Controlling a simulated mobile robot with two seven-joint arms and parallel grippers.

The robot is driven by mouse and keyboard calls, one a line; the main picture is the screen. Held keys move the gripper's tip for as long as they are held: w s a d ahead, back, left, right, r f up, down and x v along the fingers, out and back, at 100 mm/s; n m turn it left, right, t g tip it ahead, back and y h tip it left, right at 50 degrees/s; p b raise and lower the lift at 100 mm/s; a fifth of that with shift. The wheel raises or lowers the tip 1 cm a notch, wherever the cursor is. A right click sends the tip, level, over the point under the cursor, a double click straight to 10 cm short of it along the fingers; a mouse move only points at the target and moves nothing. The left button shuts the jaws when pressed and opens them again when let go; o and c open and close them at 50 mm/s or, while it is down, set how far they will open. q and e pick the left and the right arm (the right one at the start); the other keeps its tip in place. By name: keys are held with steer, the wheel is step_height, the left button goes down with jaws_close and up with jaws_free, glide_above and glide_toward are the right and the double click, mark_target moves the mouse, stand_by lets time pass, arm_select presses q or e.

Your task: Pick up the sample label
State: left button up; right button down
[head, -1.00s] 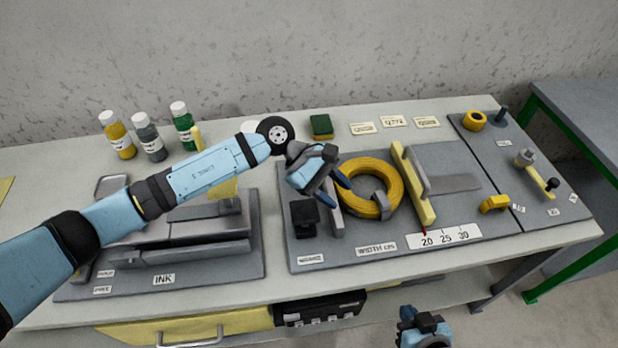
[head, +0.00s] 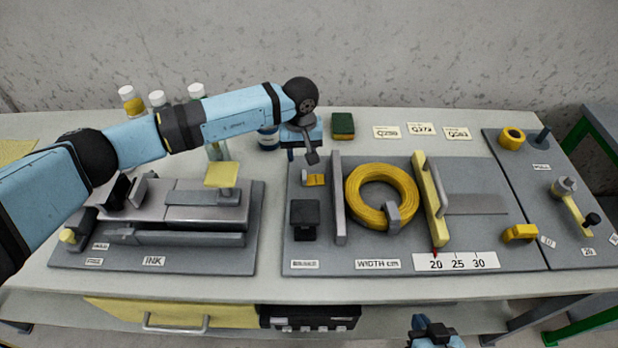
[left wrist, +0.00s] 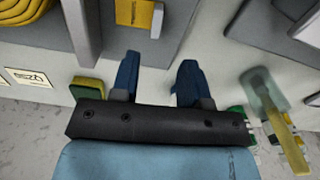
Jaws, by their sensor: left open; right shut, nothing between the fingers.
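Three small cream label cards lie in a row at the back of the bench in the head view: left (head: 387,132), middle (head: 421,129) and right (head: 457,133). I cannot tell which is the sample label. One card also shows at the left of the left wrist view (left wrist: 28,77). My left gripper (head: 302,155) is open and empty near the back edge of the grey board, left of the cards and the green sponge (head: 343,126). Its spread fingers (left wrist: 160,66) show bare bench between them. My right gripper (head: 433,330) is shut and empty in front of the bench.
A yellow coil (head: 356,207) lies on the grey board between a grey upright plate (head: 338,205) and a yellow bar (head: 430,203). A small yellow piece (head: 315,180) sits just before my left gripper. Bottles (head: 132,103) stand at the back left.

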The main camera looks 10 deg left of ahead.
mark_target(304, 173)
arm_select(q)
steer(key=shift+s+d+f, duration=0.1)
steer(key=shift+d+f, duration=0.1)
steer(key=shift+f, duration=1.45)
steer(key=shift+s+d+f, duration=0.1)
steer(key=shift+d+f, duration=0.05)
steer(key=shift+f, duration=1.5)
jaws_close()
